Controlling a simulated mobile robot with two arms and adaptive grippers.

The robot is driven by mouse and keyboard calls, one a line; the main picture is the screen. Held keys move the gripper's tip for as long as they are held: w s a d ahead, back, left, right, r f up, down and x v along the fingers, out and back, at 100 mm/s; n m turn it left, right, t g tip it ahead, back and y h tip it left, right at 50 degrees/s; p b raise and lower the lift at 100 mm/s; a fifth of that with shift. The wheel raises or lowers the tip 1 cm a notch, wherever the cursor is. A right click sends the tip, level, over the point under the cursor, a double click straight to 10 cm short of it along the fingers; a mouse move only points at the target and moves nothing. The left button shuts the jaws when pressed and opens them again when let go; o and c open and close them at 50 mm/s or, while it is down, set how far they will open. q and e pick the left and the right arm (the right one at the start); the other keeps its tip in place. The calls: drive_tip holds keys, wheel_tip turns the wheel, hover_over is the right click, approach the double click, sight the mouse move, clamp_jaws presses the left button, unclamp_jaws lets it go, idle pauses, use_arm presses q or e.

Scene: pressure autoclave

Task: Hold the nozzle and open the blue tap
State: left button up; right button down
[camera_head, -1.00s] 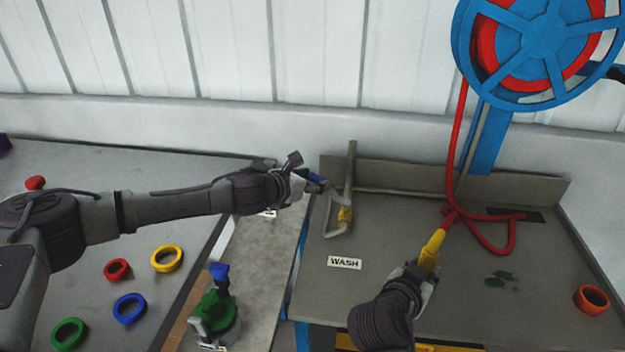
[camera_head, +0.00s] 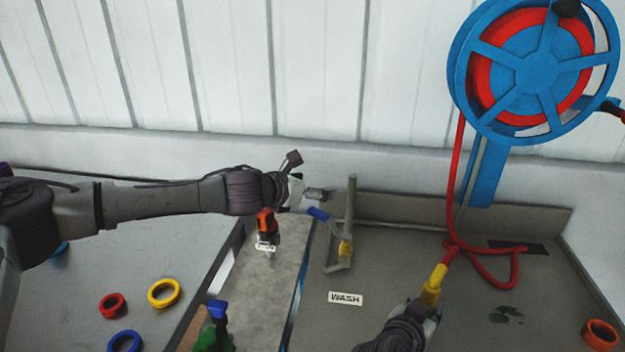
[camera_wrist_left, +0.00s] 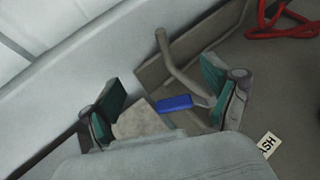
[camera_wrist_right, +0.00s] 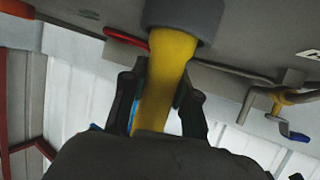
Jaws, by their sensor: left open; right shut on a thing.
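The blue tap (camera_head: 318,214) is a blue lever on a grey pipe with a yellow fitting (camera_head: 345,250), at the back left of the wash table. In the left wrist view the blue lever (camera_wrist_left: 175,103) lies between the open fingers, closer to the right finger; I cannot tell whether it touches. My left gripper (camera_head: 308,200) is open beside the lever. My right gripper (camera_head: 430,308) is shut on the yellow nozzle (camera_head: 434,285) at the end of the red hose. The right wrist view shows the nozzle (camera_wrist_right: 165,80) between the fingers.
A blue and red hose reel (camera_head: 540,70) hangs at the right, with its red hose (camera_head: 495,280) looping onto the table. A WASH label (camera_head: 345,298) and an orange ring (camera_head: 599,335) lie on the table. A red-orange and black object (camera_head: 266,228) stands below my left arm.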

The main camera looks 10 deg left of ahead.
use_arm(q)
drive_tip(key=shift+r, duration=1.05)
drive_tip(key=shift+f, duration=0.1)
drive_tip(key=c, duration=0.4)
drive_tip(key=shift+s+d+f+n, duration=0.1)
drive_tip(key=shift+s+n, duration=0.1)
drive_tip(key=shift+n, duration=0.2)
drive_tip(key=shift+c, duration=1)
drive_tip(key=s+n, duration=0.1)
drive_tip(key=n, duration=0.2)
drive_tip(key=s+f+n+g, duration=0.1)
drive_tip(key=n, duration=0.2)
drive_tip(key=s+a+n+y, duration=0.1)
drive_tip(key=s+n, duration=0.1)
drive_tip(key=shift+s+f+n, duration=0.1)
drive_tip(key=shift+f+n, duration=0.3)
clamp_jaws()
drive_tip(key=s+a+f+n+g+y, duration=0.1)
drive_tip(key=s+a+n+g, duration=0.2)
drive_tip(key=s+a+n, duration=0.4)
drive_tip(key=w+d+f+n, duration=0.1)
drive_tip(key=w+d+f, duration=0.5)
drive_tip(key=w, duration=0.4)
drive_tip(key=shift+d+f, duration=0.35)
drive_tip(key=shift+f, duration=0.05)
